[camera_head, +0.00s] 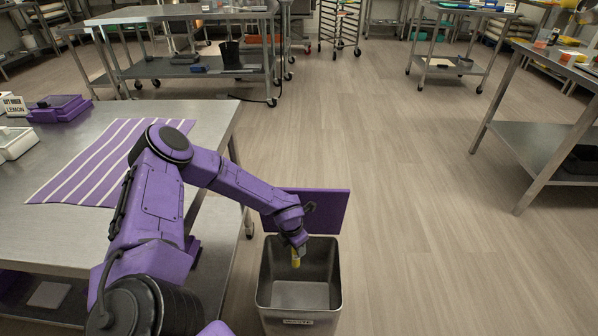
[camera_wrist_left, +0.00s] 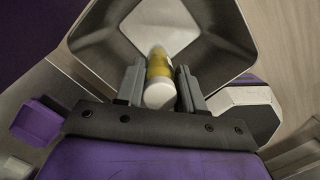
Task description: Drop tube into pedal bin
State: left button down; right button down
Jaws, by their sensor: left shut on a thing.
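The tube (camera_wrist_left: 159,72) is yellow with a white end. My left gripper (camera_wrist_left: 161,84) is shut on it, with a grey finger on each side. In the head view the yellow tube (camera_head: 296,259) hangs below my left gripper (camera_head: 297,249), over the mouth of the pedal bin. The pedal bin (camera_head: 299,299) is a grey metal bin with a label on its front, and its purple lid (camera_head: 328,211) stands open at the back. In the left wrist view the bin's inner wall (camera_wrist_left: 100,45) surrounds the tube's far end. My right gripper is not in view.
A steel table (camera_head: 222,130) with a purple striped mat (camera_head: 105,165) stands left of the bin. A purple box (camera_head: 60,108) and white trays (camera_head: 15,142) are on it. The floor right of the bin is clear up to another steel table (camera_head: 545,75).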

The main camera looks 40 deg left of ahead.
pick_arm(q)
notch_tip(320, 180, down, 6)
jog(key=b, duration=0.5)
jog(key=shift+f, duration=0.15)
jog(key=c, duration=0.6)
grip_release()
jog(key=r+p, duration=0.1)
jog(key=r, duration=0.2)
jog(key=s+r+p, duration=0.1)
jog(key=r, duration=0.2)
jog(key=r+p, duration=0.1)
jog(key=r, duration=0.2)
jog(key=shift+s+a+r+p, duration=0.15)
jog(key=shift+r+p, duration=0.15)
jog(key=shift+r, duration=0.1)
jog(key=shift+s+r, duration=0.15)
jog(key=shift+r, duration=0.3)
